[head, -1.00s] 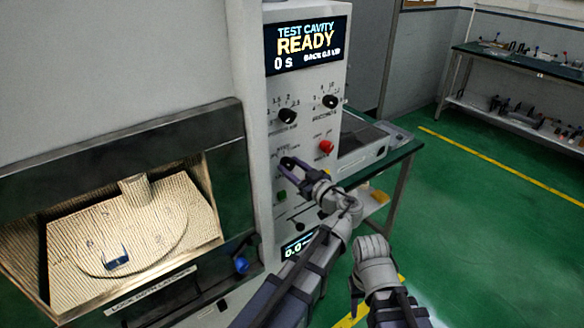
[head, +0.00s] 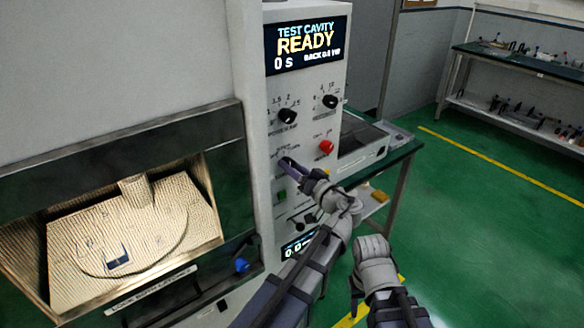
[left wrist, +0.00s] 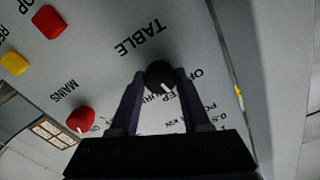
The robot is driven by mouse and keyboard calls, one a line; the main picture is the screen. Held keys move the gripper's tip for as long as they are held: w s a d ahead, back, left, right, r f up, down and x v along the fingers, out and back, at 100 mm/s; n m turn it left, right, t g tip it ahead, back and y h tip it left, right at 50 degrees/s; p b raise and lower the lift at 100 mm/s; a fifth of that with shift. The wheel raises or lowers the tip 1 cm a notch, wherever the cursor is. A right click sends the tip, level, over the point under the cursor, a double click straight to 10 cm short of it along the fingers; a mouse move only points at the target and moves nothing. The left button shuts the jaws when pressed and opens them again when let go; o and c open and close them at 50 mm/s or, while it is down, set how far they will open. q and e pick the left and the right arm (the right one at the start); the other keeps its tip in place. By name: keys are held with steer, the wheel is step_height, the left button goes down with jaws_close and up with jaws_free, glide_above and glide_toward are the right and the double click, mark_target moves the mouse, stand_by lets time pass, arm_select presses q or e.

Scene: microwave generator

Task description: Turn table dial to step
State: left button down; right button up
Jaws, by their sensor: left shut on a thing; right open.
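The table dial (left wrist: 160,75) is a round black knob with a white pointer line, on the light grey control panel (left wrist: 110,60). In the left wrist view it sits between the two fingers of my left gripper (left wrist: 160,82), which is shut on it. The pointer faces the lower right of that picture, on the side of the partly hidden position labels; I cannot tell the exact setting. In the head view my left gripper (head: 288,163) covers the dial. My right gripper (head: 354,288) is low, apart from the panel, and its fingers hardly show.
A red mains knob (left wrist: 81,119), a red button (left wrist: 48,22) and a yellow button (left wrist: 14,63) are near the dial. Two black knobs (head: 287,116) sit above it. The display (head: 306,45) reads READY. The open cavity's turntable (head: 145,225) is at left.

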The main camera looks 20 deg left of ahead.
arm_select(q)
steer(key=shift+m, duration=0.8)
steer(key=shift+c, duration=1.8)
jaws_free()
steer(key=shift+s, duration=0.1)
